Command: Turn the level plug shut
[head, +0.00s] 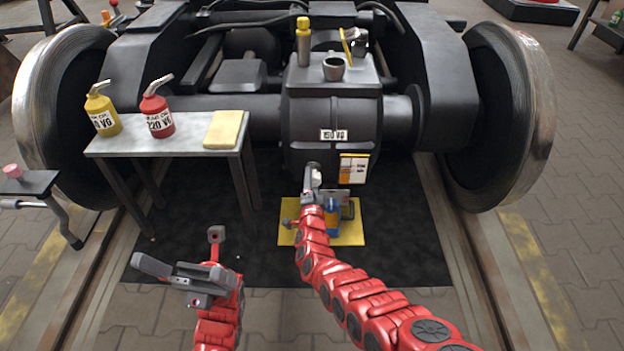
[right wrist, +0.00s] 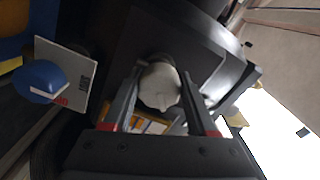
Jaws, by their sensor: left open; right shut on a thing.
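The gearbox (head: 303,118) stands between the two wheels, with a small label (head: 333,135) on its front. My right gripper (head: 313,182) is at the lower left of the gearbox front, shut on the level plug. In the right wrist view the pale grey plug (right wrist: 158,86) sits between the two fingers, against the dark housing. In the head view the plug is mostly hidden by the gripper, so its turn angle cannot be told. My left gripper (head: 180,255) is open and empty, low at the left, away from the gearbox.
A side table (head: 170,148) holds a yellow oil can (head: 102,110), a red oil can (head: 158,110) and a yellow cloth (head: 224,130). A yellow mat (head: 350,232) with blue and grey items lies below the gearbox. A notice (head: 354,168) is beside the plug.

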